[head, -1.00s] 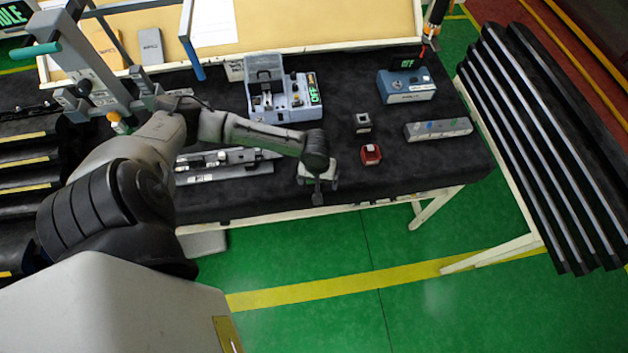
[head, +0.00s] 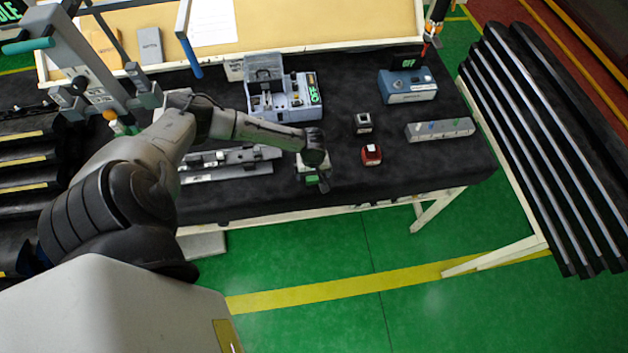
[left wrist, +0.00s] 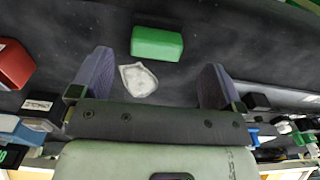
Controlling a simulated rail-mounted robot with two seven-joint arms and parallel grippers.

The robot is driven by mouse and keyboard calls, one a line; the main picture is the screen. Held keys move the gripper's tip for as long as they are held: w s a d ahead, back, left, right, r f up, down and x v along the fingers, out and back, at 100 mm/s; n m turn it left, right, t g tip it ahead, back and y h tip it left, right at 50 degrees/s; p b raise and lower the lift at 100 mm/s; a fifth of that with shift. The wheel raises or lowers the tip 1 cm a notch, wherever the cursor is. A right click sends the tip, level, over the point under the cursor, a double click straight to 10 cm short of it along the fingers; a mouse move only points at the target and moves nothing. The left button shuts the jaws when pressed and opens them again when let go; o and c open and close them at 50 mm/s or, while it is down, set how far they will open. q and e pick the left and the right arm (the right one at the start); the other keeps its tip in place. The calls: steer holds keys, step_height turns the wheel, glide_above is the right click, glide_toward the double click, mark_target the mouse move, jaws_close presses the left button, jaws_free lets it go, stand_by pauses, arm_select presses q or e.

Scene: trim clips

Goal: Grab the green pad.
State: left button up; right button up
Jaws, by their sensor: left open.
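The green pad (left wrist: 157,43) is a small rounded block lying on the dark cloth, just beyond my left fingertips in the left wrist view. In the head view only a bit of green (head: 311,179) shows, beside my left gripper (head: 318,170) near the table's front edge. In the left wrist view my left gripper (left wrist: 156,72) is open, with its fingers wide apart and nothing held between them. The pad looks apart from both fingers. My right gripper is in neither view.
A pale shield-shaped patch (left wrist: 138,79) shows between the fingers. A red block (head: 371,155) and a small grey block (head: 363,123) sit to the right. Farther off are a blue-grey box (head: 284,98), a blue device (head: 407,86) and a grey strip (head: 440,129).

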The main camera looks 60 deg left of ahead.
mark_target(314, 178)
arm_select(q)
steer(key=shift+w+f, duration=0.2)
steer(key=shift+f, duration=2.35)
steer(key=c, duration=1)
